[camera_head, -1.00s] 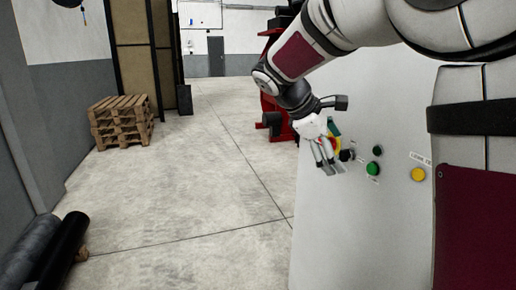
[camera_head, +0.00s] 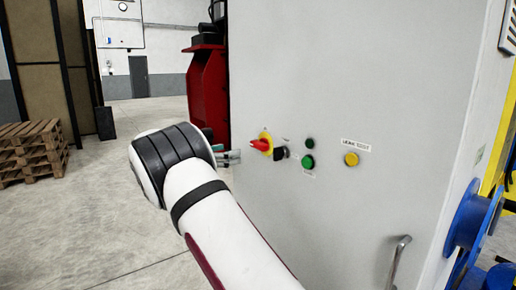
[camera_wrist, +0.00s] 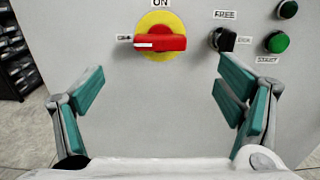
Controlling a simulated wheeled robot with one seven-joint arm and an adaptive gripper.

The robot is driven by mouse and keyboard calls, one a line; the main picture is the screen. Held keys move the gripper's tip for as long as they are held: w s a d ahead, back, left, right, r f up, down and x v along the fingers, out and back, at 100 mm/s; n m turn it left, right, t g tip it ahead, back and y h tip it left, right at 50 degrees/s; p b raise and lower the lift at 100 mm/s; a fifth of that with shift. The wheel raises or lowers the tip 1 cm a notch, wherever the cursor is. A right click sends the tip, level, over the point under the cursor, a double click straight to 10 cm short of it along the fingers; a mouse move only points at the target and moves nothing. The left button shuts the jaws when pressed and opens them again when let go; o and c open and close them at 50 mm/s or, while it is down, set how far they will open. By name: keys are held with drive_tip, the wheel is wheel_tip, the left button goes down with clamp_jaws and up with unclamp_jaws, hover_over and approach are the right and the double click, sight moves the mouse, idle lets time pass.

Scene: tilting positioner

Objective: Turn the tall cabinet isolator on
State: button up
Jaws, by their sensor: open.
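The isolator is a red handle (camera_wrist: 160,43) on a round yellow plate (camera_wrist: 158,22), on the front of the tall grey cabinet (camera_head: 350,70). In the wrist view the handle lies horizontal, its narrower end towards a small label at the left that I cannot read clearly. An ON label (camera_wrist: 160,3) is above the plate. The red handle also shows in the head view (camera_head: 259,144). My gripper (camera_wrist: 160,85) is open and empty, with green-padded fingers spread to either side below the handle, apart from it. In the head view my arm partly hides my gripper (camera_head: 232,157).
Right of the isolator are a black selector knob (camera_wrist: 224,40), green buttons (camera_head: 308,161) and a yellow button (camera_head: 351,159). A door handle (camera_head: 400,258) sticks out lower down. A red machine (camera_head: 207,85) stands behind the cabinet; pallets (camera_head: 32,150) are at left. Floor between is clear.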

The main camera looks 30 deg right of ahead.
sight(256, 146)
drive_tip(key=d+p, duration=0.1)
drive_tip(key=d, duration=1.1)
drive_tip(key=shift+w+d, duration=0.15)
drive_tip(key=shift+w, duration=0.05)
drive_tip(key=c, duration=1.2)
